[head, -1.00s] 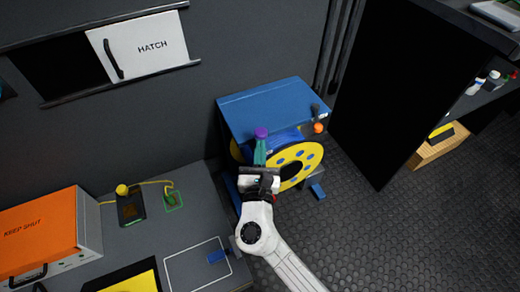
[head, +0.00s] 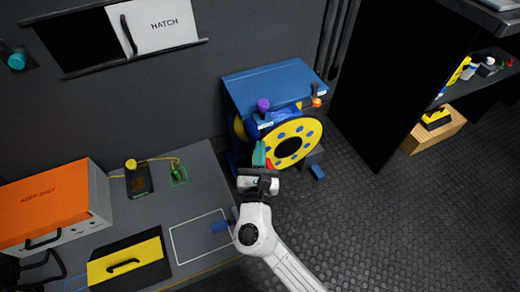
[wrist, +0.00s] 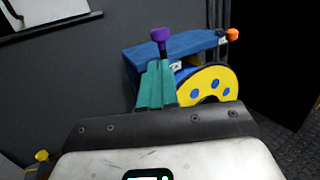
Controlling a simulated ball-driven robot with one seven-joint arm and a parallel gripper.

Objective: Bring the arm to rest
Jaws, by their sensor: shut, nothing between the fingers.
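My gripper (head: 258,153) has teal fingers, closed together with nothing between them. In the head view it is in front of the blue cable-reel unit (head: 262,88), at the left edge of the yellow reel (head: 307,133). A purple knob (head: 263,105) on the unit shows above the fingertips, apart from them in this view. In the wrist view the closed fingers (wrist: 155,82) point up toward the purple knob (wrist: 161,35). I cannot tell the depth gap there. My white arm reaches in from the lower right and partly hides the space before the unit.
A dark shelf unit (head: 385,80) stands right. Dark floor (head: 400,220) is open at lower right.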

